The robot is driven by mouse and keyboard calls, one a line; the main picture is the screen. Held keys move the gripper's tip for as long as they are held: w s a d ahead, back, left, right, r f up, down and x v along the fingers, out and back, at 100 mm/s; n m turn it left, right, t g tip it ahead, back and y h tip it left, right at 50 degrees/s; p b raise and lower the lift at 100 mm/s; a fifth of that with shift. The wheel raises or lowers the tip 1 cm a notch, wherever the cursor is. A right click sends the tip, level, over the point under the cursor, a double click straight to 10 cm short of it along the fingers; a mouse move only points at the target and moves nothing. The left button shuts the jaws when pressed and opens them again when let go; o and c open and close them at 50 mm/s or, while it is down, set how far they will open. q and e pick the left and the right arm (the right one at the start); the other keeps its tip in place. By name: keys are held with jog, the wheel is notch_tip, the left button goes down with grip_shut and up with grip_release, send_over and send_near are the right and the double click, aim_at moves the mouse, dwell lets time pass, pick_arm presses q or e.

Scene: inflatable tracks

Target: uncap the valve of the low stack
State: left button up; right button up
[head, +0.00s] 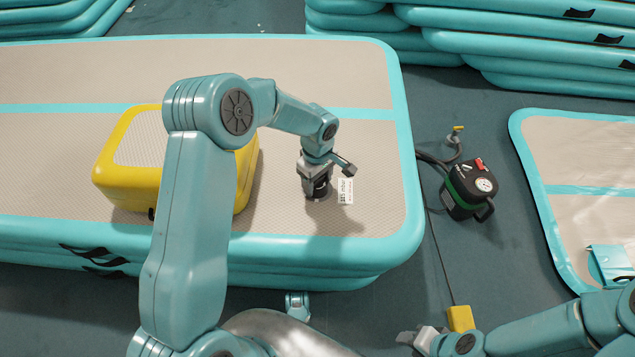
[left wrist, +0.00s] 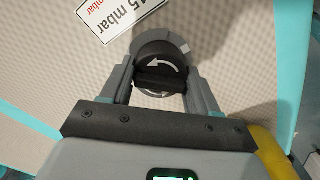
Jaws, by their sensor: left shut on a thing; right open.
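The low stack (head: 365,215) is a pile of teal-edged mats with a grey textured top. Its valve is near the right end of the top, under my left gripper (head: 318,190). In the left wrist view a round black valve cap (left wrist: 158,78) with a white curved arrow sits between the fingers of my left gripper (left wrist: 160,88), which is shut on it. In the head view the gripper mostly hides the cap. A white label (head: 345,191) reading mbar lies beside the valve. My right gripper (head: 414,337) is open and empty at the bottom right, over the floor.
A yellow inflatable block (head: 128,180) lies on the stack, partly behind my left arm. A black pump with a gauge (head: 470,190), its hose with a brass-coloured end (head: 455,132), and a yellow box (head: 461,318) are on the floor. Another mat (head: 590,150) lies right; taller stacks (head: 520,40) stand behind.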

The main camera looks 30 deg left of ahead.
pick_arm(q)
jog(key=shift+n, duration=0.5)
jog(key=shift+f+n+b, duration=0.15)
jog(key=shift+n+b, duration=0.35)
jog(key=shift+b, duration=0.2)
jog(key=shift+n+b, duration=0.7)
jog(key=shift+n, duration=0.2)
jog(key=shift+n+b, duration=0.6)
jog(key=shift+n, duration=0.6)
